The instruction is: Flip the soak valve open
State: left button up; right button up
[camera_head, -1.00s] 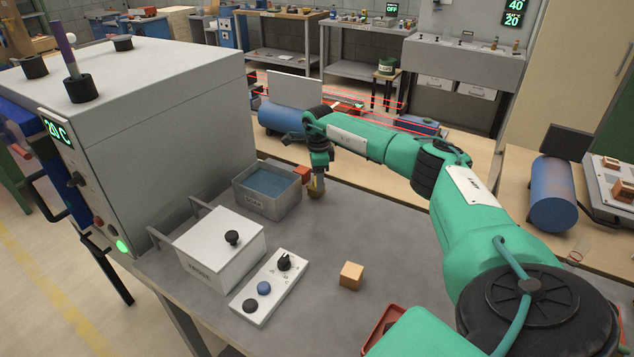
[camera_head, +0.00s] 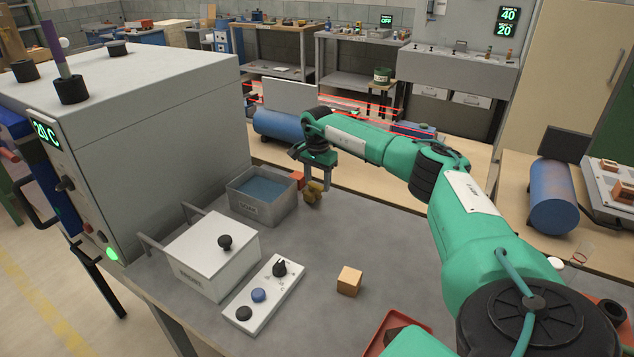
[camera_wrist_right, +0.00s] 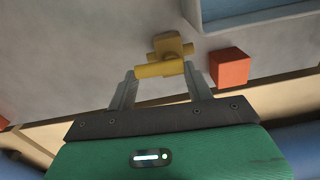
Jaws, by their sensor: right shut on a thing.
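The brass-yellow soak valve (camera_head: 313,198) stands on the grey bench, just right of the grey soak tank (camera_head: 262,209) with blue liquid in it. My right gripper (camera_head: 315,184) points down from above and is shut on the valve's handle. In the right wrist view the yellow handle bar (camera_wrist_right: 160,69) lies across between the two fingertips (camera_wrist_right: 159,76), with the valve body (camera_wrist_right: 172,45) beyond it. The handle hides part of the valve body. My left gripper is not in view.
An orange-red block (camera_head: 297,179) sits close beside the valve and tank. A white lidded box (camera_head: 212,255), a white panel with knobs (camera_head: 263,295) and a tan hollow brick (camera_head: 349,281) stand nearer. The large grey oven (camera_head: 150,130) is at left. The bench's middle is clear.

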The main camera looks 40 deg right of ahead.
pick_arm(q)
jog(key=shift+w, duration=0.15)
pick_arm(e)
jog(key=shift+w+n, duration=0.1)
jog(key=shift+n, duration=0.2)
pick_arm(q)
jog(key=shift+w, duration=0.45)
pick_arm(e)
jog(key=o, duration=1)
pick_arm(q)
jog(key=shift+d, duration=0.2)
